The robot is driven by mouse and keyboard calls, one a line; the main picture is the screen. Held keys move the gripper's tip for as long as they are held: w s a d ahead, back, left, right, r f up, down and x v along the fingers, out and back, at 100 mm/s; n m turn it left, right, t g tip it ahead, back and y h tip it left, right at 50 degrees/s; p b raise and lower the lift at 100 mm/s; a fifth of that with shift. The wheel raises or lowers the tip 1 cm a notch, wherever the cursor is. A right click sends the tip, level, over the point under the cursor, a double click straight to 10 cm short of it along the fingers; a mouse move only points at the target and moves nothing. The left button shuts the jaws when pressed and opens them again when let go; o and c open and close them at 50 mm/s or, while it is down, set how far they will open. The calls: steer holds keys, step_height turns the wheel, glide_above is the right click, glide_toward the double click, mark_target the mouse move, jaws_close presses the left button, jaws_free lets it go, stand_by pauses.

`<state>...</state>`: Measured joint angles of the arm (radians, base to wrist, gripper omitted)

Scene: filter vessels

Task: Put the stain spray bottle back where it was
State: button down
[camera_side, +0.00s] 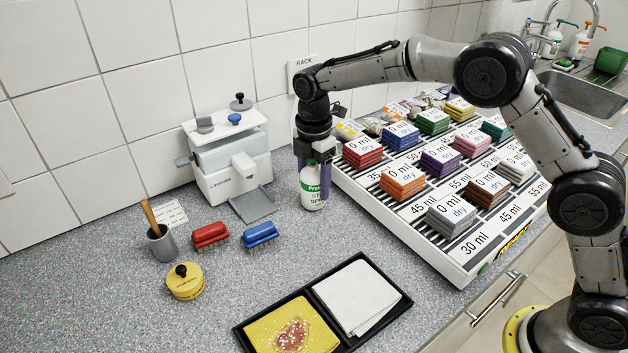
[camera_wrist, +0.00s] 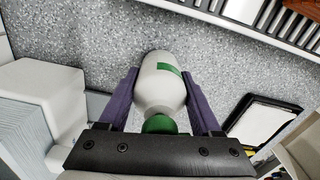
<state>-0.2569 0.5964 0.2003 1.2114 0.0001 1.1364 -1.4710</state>
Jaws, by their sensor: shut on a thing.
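The stain spray bottle (camera_side: 313,193) is white with a green label and a green top. It is upright between the white machine and the rack, at or just above the counter; I cannot tell if its base touches. My gripper (camera_side: 313,180) points down and is shut on the bottle, with a purple finger on each side. In the wrist view the bottle (camera_wrist: 160,85) lies between the two purple fingers of my gripper (camera_wrist: 160,95), its green top close to the palm. The far side of the bottle is hidden.
A slatted rack (camera_side: 400,215) with coloured cloth stacks stands right of the bottle. A white machine (camera_side: 228,160) is left. Red (camera_side: 210,235) and blue (camera_side: 260,235) brushes, a grey cup (camera_side: 161,245), a yellow pot (camera_side: 185,282) and a black tray (camera_side: 395,312) lie in front. Counter before the bottle is clear.

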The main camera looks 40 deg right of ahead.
steer(key=shift+f, duration=0.1)
steer(key=shift+c, duration=0.4)
jaws_free()
step_height(320, 180, up, 12)
stand_by(0.3)
